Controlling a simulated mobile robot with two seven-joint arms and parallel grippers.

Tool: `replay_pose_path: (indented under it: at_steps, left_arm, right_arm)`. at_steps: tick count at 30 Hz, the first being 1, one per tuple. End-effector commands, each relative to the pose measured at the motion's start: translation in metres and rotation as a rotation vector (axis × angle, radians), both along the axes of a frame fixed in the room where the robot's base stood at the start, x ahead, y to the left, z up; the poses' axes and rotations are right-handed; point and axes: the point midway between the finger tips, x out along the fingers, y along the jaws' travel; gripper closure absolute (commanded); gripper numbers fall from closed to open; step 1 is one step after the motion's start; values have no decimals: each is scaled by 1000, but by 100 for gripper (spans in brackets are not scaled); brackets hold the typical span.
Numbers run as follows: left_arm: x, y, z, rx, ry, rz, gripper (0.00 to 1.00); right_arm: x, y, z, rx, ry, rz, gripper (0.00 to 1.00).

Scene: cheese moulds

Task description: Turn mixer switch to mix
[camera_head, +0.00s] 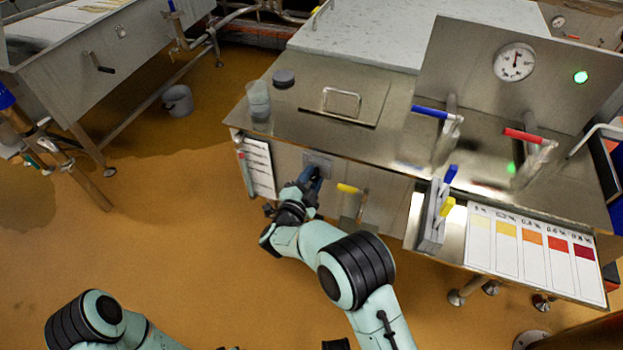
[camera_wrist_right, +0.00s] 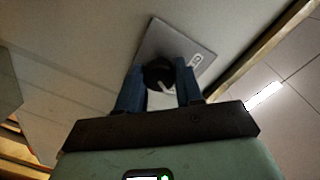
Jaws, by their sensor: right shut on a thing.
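The mixer switch is a black round knob (camera_wrist_right: 159,76) with a pale pointer mark, on a grey metal plate (camera_wrist_right: 196,52) fixed to the machine's front panel. In the head view the plate (camera_head: 318,160) shows above my right gripper, and the knob is hidden. My right gripper (camera_head: 311,178) reaches the panel. In the wrist view its blue fingers (camera_wrist_right: 159,90) stand on either side of the knob and are shut on it. The plate's lettering is too small to read. My left arm shows at the lower left; its gripper is out of view.
A yellow-handled valve (camera_head: 348,188) sticks out just right of my right gripper. Blue (camera_head: 430,112) and red (camera_head: 523,136) valve handles stand on the metal top. A colour chart (camera_head: 533,258) lies on the right shelf. The orange floor in front is clear.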

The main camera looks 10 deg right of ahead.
Motion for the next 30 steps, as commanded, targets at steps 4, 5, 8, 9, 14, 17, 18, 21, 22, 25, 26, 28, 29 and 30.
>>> replay_pose_path:
  at_steps: [4,5,8,9,14,17,18,21,22,25,26,28,29,30]
  left_arm:
    - [-1,0,0,0,2,1,56]
    - [-1,0,0,0,2,1,56]
    - [-1,0,0,0,2,1,56]
    - [-1,0,0,0,2,1,56]
    - [-1,0,0,0,2,0,56]
    - [-1,0,0,0,2,0,56]
    - [-1,0,0,-1,2,0,56]
    - [-1,0,0,-1,2,0,56]
    - [0,0,0,-1,2,0,56]
    - [1,0,1,0,-2,-1,56]
    - [2,0,2,0,-5,0,56]
    - [5,-1,6,1,-18,-1,56]
    - [7,-1,9,1,-25,-2,56]
    - [11,-2,12,1,-36,-2,56]
  right_arm:
    - [-1,1,-1,9,0,2,95]
    - [-1,1,-1,9,-1,2,95]
    - [-1,1,-1,9,0,2,95]
    - [-1,1,-1,9,0,2,95]
    - [-1,1,-1,8,0,2,42]
    - [0,1,-1,7,-1,2,39]
    - [0,1,-1,7,-1,1,39]
    - [0,1,-1,7,-1,1,39]
    - [0,1,-1,6,-2,1,39]
    - [-3,3,0,6,-1,1,39]
    - [-5,4,0,6,0,2,39]
    - [-12,9,1,6,-1,3,39]
    - [-16,12,2,5,0,4,39]
    - [-22,16,3,5,0,5,39]
